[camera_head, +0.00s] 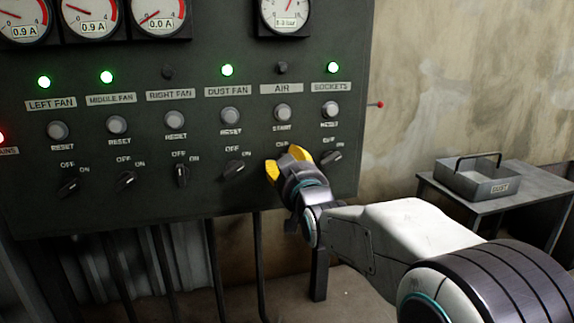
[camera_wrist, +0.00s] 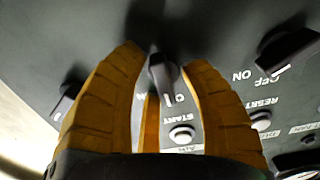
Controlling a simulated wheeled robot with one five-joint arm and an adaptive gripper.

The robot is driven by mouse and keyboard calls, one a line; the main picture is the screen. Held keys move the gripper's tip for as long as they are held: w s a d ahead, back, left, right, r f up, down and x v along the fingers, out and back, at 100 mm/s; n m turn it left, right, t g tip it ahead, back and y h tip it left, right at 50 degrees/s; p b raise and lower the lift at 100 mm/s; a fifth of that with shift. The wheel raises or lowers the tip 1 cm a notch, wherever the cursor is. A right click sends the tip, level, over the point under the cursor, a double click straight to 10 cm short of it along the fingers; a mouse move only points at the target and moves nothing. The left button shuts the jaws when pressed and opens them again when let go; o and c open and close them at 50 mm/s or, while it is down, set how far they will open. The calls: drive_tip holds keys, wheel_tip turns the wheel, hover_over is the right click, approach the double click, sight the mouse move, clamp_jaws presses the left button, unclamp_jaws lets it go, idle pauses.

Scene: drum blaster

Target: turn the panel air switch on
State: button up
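The air switch is a dark rotary knob (camera_wrist: 165,75) on the grey panel (camera_head: 130,210). In the wrist view its white mark points down, towards the start button (camera_wrist: 181,134), with part of a label beside it. In the head view the knob is hidden behind my gripper (camera_head: 284,162). In the wrist view the yellow fingers of my gripper (camera_wrist: 166,58) stand on either side of the knob, with narrow gaps showing; contact is hard to judge. The air lamp (camera_head: 281,68) is dark, and the air start button (camera_head: 282,112) is below it.
The sockets switch (camera_head: 332,157) is close on the right and the dust fan switch (camera_head: 234,168) on the left. Several green lamps are lit. A red-tipped lever (camera_head: 378,104) sticks out beyond the panel's right edge. A table (camera_head: 540,184) with a metal tray (camera_head: 464,184) stands at the right.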

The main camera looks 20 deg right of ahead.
clamp_jaws()
idle(0.3)
idle(0.3)
drive_tip(key=m, duration=1.1)
drive_tip(key=shift+f+m, duration=0.2)
drive_tip(key=shift+m, duration=0.2)
idle(0.4)
drive_tip(key=shift+o, duration=1.1)
unclamp_jaws()
drive_tip(key=shift+a, duration=0.1)
